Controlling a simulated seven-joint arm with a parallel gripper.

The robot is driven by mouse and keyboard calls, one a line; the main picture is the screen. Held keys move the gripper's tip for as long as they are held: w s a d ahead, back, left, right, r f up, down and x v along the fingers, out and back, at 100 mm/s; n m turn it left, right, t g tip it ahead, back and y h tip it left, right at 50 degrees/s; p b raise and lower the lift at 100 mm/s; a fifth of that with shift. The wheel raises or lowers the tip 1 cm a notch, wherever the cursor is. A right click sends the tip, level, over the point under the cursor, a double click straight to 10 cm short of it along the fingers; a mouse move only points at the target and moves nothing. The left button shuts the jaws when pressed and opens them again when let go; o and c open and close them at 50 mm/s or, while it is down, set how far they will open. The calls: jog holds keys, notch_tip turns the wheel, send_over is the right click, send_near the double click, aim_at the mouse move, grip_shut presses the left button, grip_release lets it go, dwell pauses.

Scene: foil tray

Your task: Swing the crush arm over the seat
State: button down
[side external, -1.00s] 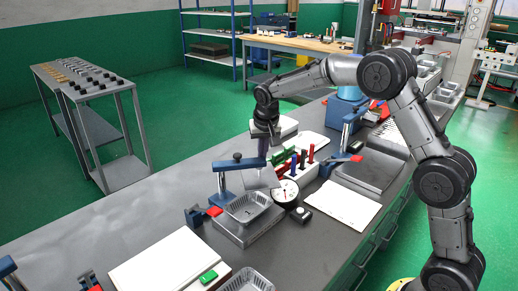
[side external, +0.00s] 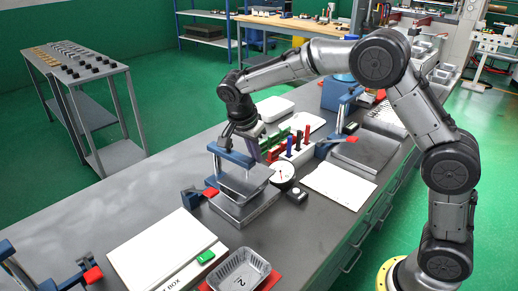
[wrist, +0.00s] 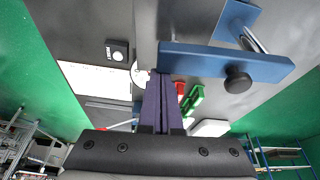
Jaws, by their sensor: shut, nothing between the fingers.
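The crush arm is a blue bar (side external: 229,155) with a black knob, carried on a blue post; it also shows in the wrist view (wrist: 225,62). Its grey plate (side external: 246,181) hangs over the seat (side external: 240,212), a grey block on the bench. The plate hides most of what lies on the seat. My gripper (side external: 254,150) is shut and empty, pointing down at the bar's far end. In the wrist view its purple fingers (wrist: 158,80) are together, close beside the bar's end; I cannot tell whether they touch.
A dial gauge (side external: 283,173) and a small black box (side external: 297,197) stand right of the seat. A rack with red and blue handles (side external: 298,146) is behind. A red-handled clamp (side external: 205,193) is at left. A foil tray (side external: 240,270) marked 2 lies in front.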

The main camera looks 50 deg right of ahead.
jog(key=shift+s+a, duration=0.15)
jog(key=shift+a, duration=0.7)
